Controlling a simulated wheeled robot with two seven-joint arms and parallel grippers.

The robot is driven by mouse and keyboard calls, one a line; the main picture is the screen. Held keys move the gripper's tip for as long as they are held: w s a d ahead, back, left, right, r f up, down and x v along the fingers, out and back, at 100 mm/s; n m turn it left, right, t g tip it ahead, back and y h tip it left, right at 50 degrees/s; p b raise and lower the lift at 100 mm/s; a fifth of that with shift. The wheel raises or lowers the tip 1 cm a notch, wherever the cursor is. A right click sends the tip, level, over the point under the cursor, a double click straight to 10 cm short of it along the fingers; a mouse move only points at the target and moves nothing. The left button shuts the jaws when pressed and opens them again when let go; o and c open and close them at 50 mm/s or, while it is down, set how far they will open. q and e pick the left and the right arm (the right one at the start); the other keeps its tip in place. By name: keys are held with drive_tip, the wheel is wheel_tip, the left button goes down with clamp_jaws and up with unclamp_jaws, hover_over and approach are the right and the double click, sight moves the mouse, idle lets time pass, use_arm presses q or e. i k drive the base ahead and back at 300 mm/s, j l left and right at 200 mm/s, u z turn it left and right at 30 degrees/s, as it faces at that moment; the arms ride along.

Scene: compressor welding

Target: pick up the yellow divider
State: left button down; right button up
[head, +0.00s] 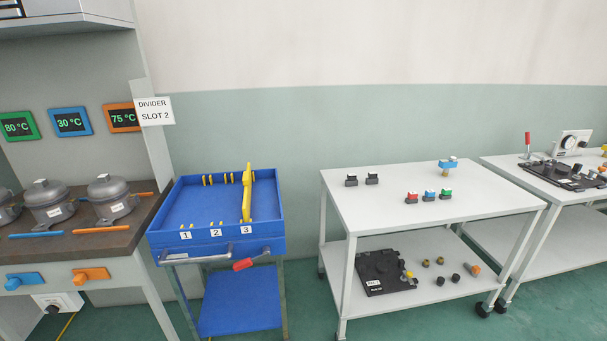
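The yellow divider (247,200) stands upright in the blue tray cart (185,205). It runs front to back at the right side of the tray, in line with the label 3 at the front. Small yellow slot pieces show along the tray's back and front walls, near labels 1 and 2. A sign (155,111) on the wall panel reads "DIVIDER SLOT 2". Neither of my grippers is in view.
A white two-shelf table (400,225) with small coloured parts stands to the right, and another table (550,190) at the far right.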

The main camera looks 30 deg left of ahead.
sight(247, 177)
drive_tip(key=k+j+u, duration=0.15)
drive_tip(key=j+u, duration=0.2)
drive_tip(key=j, duration=0.35)
drive_tip(key=k+j+u, duration=0.1)
drive_tip(key=j+u, duration=0.2)
drive_tip(key=j, duration=0.45)
